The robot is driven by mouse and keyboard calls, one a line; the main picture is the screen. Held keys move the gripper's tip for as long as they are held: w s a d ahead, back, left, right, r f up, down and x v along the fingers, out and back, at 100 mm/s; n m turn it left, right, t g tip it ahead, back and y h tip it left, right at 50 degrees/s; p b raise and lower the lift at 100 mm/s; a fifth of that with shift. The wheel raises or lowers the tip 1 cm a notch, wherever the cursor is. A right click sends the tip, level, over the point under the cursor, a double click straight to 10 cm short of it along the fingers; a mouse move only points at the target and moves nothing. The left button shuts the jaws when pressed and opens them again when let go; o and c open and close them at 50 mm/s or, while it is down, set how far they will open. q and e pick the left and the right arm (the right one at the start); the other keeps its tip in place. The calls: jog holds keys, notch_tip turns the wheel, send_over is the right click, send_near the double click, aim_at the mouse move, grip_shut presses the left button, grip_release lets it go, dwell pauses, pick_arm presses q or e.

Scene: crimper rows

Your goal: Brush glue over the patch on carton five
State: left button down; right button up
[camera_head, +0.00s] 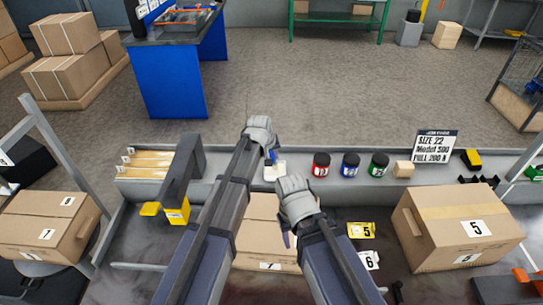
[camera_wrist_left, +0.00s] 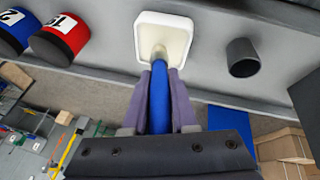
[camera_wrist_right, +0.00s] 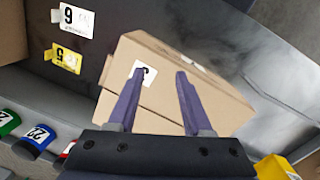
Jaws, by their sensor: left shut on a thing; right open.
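My left gripper (camera_head: 271,157) is shut on the blue handle of a brush (camera_wrist_left: 159,103), which has a pale metal collar. The brush end meets a white square dish (camera_wrist_left: 163,38) on the grey shelf; I cannot tell whether the bristles touch it. The dish also shows in the head view (camera_head: 275,171). Carton five (camera_head: 470,238) stands at the far right with white "5" labels on top and side; I cannot make out which mark is the patch. My right gripper (camera_head: 288,232) is open and empty above the middle carton (camera_wrist_right: 175,85).
Red (camera_head: 321,165), blue (camera_head: 350,166) and green (camera_head: 378,165) pots line the shelf right of the dish. A yellow "5" tag (camera_head: 361,230) and white "6" tag (camera_head: 369,260) lie left of carton five. Another carton (camera_head: 45,228) stands at left.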

pick_arm(q)
jog(key=shift+f+b, duration=0.5)
jog(key=shift+f, duration=0.05)
pick_arm(e)
jog(key=shift+f, duration=0.55)
dwell(0.7)
pick_arm(q)
jog(key=shift+r, duration=0.1)
pick_arm(e)
jog(key=shift+r, duration=0.1)
pick_arm(q)
notch_tip(320, 180, up, 7)
jog(key=p, duration=0.7)
pick_arm(e)
notch_tip(320, 180, up, 7)
dwell(0.6)
